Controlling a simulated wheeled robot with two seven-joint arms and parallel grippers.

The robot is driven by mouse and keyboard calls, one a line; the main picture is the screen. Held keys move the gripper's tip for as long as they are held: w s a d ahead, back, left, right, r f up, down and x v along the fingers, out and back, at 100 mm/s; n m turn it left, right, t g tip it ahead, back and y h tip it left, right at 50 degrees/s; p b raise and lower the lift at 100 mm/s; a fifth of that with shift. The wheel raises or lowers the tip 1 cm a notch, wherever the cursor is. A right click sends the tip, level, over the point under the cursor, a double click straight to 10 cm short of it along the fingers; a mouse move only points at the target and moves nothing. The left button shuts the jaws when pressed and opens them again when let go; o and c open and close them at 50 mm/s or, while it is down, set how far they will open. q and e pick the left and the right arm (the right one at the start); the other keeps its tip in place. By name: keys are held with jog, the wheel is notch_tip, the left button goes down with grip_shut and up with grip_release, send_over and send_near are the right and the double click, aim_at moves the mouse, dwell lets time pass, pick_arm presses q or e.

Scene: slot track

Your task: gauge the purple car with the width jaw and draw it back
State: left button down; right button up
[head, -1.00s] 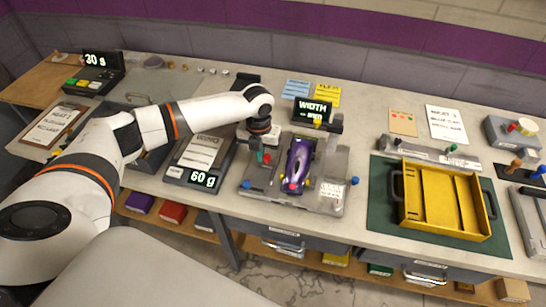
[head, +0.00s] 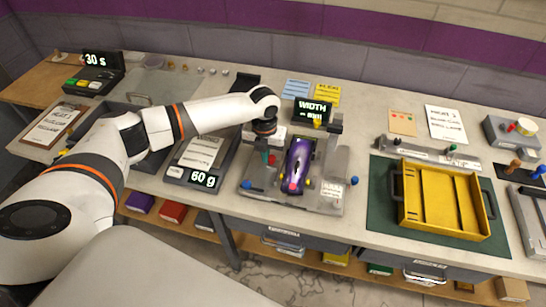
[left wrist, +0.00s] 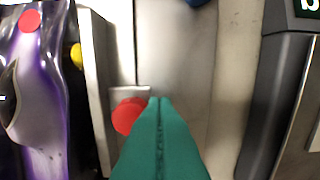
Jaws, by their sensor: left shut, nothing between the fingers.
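The purple car (head: 298,163) lies lengthwise on the grey width gauge (head: 328,205); part of it also shows at the left of the left wrist view (left wrist: 45,110). The gauge's display (head: 312,110) reads WIDTH, with a second line too small to read. A pale upright jaw plate (left wrist: 97,90) stands along the car's side, with a red knob (left wrist: 128,115) on its outer side. My left gripper (left wrist: 158,101) is shut and empty, its teal fingertips just right of the red knob, touching or nearly so. In the head view my left gripper (head: 264,157) is low beside the car. My right gripper is out of view.
A scale reading 60 g (head: 203,179) stands left of the gauge. Blue knobs (head: 354,181) stick out at the gauge's sides. A yellow tray (head: 445,200) sits on a green mat to the right. Bare bench lies between gauge and mat.

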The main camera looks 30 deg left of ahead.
pick_arm(q)
jog(key=shift+w+d, duration=0.1)
jog(key=shift+d, duration=0.35)
jog(key=shift+a+p, duration=0.45)
dwell(0.9)
notch_tip(320, 180, up, 8)
jog(key=p, duration=0.7)
dwell(1.2)
